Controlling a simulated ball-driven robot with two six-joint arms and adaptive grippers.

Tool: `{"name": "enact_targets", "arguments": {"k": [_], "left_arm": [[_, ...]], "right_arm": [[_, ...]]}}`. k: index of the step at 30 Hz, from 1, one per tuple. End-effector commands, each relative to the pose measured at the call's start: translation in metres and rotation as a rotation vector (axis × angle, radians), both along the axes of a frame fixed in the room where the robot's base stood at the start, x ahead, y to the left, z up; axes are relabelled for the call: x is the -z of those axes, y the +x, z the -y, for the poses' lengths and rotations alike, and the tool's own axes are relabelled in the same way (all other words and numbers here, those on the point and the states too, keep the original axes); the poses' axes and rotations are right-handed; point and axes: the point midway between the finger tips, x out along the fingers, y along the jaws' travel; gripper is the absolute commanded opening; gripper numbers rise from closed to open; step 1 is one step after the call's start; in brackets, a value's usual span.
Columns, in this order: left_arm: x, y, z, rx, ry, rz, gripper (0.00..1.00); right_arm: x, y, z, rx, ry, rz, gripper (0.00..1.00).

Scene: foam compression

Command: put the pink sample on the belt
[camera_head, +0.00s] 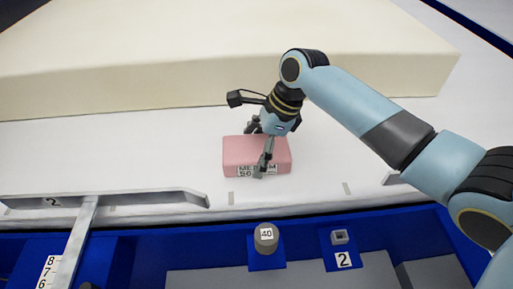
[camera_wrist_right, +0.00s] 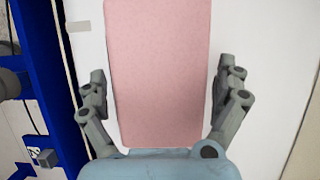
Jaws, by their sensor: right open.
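The pink sample (camera_head: 240,153) is a block with a label on its front face, partly hidden by my gripper. It lies on the white surface (camera_head: 130,160), which looks like the belt. In the right wrist view the pink sample (camera_wrist_right: 158,75) lies between the spread fingers, with a white gap on each side. My right gripper (camera_head: 262,150) is open over and around the sample, fingers pointing down. It also shows in the right wrist view (camera_wrist_right: 163,95). My left gripper is not in view.
A large cream foam slab (camera_head: 200,50) stands behind the sample. White surface left of the sample is clear.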

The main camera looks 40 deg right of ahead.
Motion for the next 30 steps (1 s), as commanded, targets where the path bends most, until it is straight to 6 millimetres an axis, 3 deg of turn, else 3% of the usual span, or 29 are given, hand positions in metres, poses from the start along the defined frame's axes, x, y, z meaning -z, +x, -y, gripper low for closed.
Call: {"name": "enact_targets", "arguments": {"k": [5,18,23,30], "left_arm": [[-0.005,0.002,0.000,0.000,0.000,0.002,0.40],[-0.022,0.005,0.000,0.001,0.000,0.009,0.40],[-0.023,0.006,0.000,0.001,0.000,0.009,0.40],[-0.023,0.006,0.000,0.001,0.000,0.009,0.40]], "right_arm": [[-0.016,-0.003,0.006,-0.001,-0.003,0.002,1.00],[-0.099,-0.020,0.035,-0.001,-0.004,0.002,1.00],[-0.110,-0.023,0.039,0.000,-0.001,0.000,1.00],[-0.111,-0.024,0.039,0.000,0.001,0.001,1.00]]}}
